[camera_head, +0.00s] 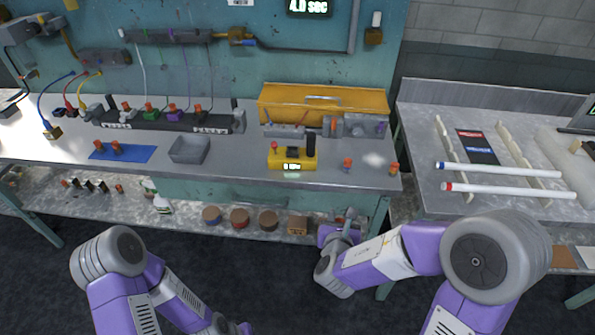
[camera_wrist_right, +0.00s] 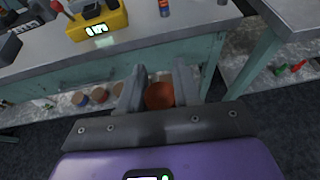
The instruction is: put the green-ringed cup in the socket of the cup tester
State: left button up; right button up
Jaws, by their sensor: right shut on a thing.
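My right gripper (camera_head: 347,217) is low in front of the bench's front edge, below the bench top. In the right wrist view its two fingers (camera_wrist_right: 158,88) stand on either side of a round orange-brown thing (camera_wrist_right: 159,95), which looks like a cup. The gripper is shut on it; no green ring can be made out. The yellow box with a lit display (camera_head: 292,159), likely the cup tester, stands on the bench top; it also shows in the right wrist view (camera_wrist_right: 97,22). Its socket cannot be made out. My left gripper is out of view.
Small orange-topped cups (camera_head: 348,165) (camera_head: 393,169) stand right of the yellow box. A grey tray (camera_head: 190,150) and a blue mat (camera_head: 99,155) with cups lie left. A yellow toolbox (camera_head: 280,97) stands behind. Round brown things (camera_head: 240,218) sit on the lower shelf.

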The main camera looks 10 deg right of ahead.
aim_at(293, 152)
jog(key=k, duration=0.8)
jog(key=z, duration=0.7)
jog(key=i, duration=0.8)
jog(key=u, duration=0.45)
jog(key=i, duration=1.1)
jog(key=u, duration=0.4)
